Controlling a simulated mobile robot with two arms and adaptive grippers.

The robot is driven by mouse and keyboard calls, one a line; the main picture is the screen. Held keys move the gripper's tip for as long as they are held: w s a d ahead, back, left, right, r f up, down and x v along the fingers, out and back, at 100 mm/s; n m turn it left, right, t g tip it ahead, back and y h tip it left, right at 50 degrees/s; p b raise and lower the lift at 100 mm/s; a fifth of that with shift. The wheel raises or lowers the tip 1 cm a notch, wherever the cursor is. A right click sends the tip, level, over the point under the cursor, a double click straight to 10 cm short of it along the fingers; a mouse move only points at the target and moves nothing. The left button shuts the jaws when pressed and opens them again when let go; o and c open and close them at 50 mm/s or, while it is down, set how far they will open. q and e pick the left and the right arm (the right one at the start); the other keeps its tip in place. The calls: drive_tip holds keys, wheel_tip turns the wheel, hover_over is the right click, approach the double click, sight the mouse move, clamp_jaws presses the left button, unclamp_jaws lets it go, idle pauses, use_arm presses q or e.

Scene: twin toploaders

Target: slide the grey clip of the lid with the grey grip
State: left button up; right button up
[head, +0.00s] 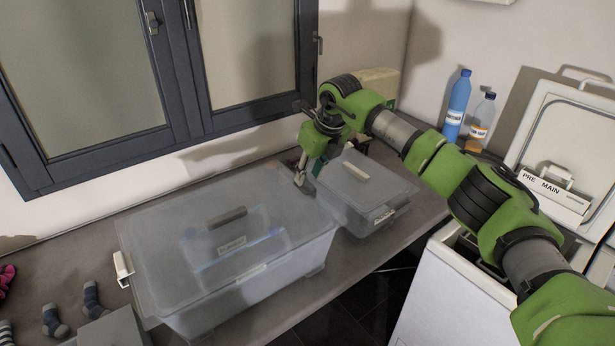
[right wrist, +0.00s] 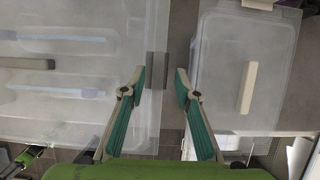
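The large clear box's frosted lid (head: 160,222) has a dark grey grip (head: 227,217). This lid fills the left of the right wrist view (right wrist: 110,110), with its grip (right wrist: 30,63) at the left. The grey clip (right wrist: 157,70) sits at the lid's right edge. My right gripper (right wrist: 161,76) is open and empty, its fingertips on either side of the clip, with small gaps visible.
A smaller clear box (head: 365,200) with a cream grip (head: 355,171) stands close on the right. A cream clip (head: 122,268) is on the large box's left side. Bottles (head: 457,105) and an open white toploader (head: 450,290) are at right. Socks (head: 53,321) lie at left.

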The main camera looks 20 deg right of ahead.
drive_tip(key=v, duration=0.9)
drive_tip(key=shift+r, duration=0.4)
drive_tip(key=shift+s, duration=0.15)
